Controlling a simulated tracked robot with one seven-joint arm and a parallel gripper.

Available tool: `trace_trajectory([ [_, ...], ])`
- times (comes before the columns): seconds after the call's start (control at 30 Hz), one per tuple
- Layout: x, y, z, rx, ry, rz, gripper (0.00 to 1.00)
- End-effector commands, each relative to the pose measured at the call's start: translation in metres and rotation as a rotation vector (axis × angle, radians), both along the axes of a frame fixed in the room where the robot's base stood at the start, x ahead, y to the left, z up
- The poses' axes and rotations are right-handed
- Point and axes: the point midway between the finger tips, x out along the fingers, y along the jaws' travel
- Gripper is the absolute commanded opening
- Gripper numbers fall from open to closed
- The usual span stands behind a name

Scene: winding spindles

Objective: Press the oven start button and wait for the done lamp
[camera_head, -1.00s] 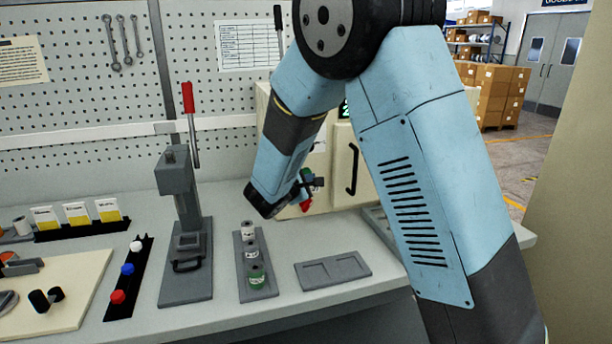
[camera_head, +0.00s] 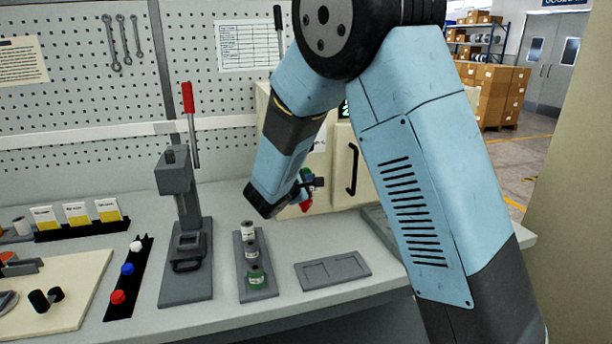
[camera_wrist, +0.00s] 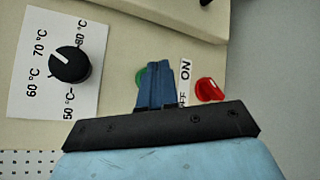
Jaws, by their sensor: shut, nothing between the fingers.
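The cream oven (camera_head: 345,190) stands at the back right of the bench, partly hidden by my arm. In the wrist view its front (camera_wrist: 115,40) carries a black dial (camera_wrist: 70,65) with temperature marks, a red switch (camera_wrist: 209,90) beside an ON/OFF label, and a green button (camera_wrist: 140,77). My gripper (camera_wrist: 158,66) is shut and empty, its blue fingers in front of the green button and covering much of it. I cannot tell whether they touch it. No done lamp can be made out; a small green-lit patch (camera_head: 343,109) shows beside my arm.
A grey lever press (camera_head: 180,190) with a red handle stands left of my arm. A spool rack (camera_head: 268,291) and a shallow grey tray (camera_head: 333,271) lie on the bench in front of the oven. The black oven handle (camera_head: 352,170) is right of my gripper.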

Motion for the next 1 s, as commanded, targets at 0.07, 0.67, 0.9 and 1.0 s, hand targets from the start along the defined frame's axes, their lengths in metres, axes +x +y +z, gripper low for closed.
trace_trajectory([
  [0.07, 0.0, 0.0, 0.0, 0.0, 0.0, 0.0, 0.0],
  [0.67, 0.0005, -0.0002, 0.0001, 0.0, 0.0, 0.0, 0.0],
  [0.9, 0.007, 0.0011, 0.001, 0.001, 0.0, -0.002, 0.0],
  [1.0, 0.0086, 0.0016, 0.0012, 0.0, 0.0, -0.001, 0.0],
])
